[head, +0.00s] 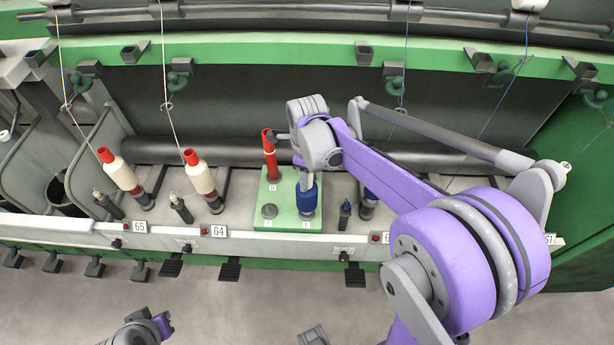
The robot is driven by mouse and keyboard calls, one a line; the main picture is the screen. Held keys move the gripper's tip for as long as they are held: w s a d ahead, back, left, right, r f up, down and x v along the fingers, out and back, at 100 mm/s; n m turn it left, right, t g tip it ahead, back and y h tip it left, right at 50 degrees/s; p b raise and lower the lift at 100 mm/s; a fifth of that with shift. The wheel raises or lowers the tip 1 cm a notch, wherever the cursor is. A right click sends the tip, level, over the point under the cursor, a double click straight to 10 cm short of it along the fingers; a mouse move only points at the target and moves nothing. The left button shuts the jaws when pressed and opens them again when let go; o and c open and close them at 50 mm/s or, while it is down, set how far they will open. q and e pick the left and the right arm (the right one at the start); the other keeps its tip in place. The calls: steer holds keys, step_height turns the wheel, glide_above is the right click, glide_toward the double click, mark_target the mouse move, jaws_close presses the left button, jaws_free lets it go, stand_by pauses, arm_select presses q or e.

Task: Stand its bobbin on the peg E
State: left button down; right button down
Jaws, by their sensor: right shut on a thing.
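My right gripper (304,179) is shut on the top of a blue bobbin (307,198), above the right side of a pale green board (288,222). The bobbin looks upright, with a grey base or peg part below it. I cannot tell whether it is fully seated. A small label, too small to read surely, lies in front of it. A red bobbin (270,155) stands at the back left of the board. A grey round peg (269,211) at the front left is bare. Part of my left arm shows at the bottom left; its fingers are not visible.
Two cream bobbins with red tops (120,173) (199,174) stand tilted on spindles at the left, with threads running up. Another blue bobbin (370,196) is partly behind my right arm.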

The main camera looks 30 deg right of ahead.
steer(key=shift+f, duration=0.3)
stand_by(0.4)
steer(key=shift+c, duration=2.2)
jaws_free()
steer(key=shift+r, duration=0.1)
step_height(320, 180, up, 11)
steer(key=shift+f, duration=0.15)
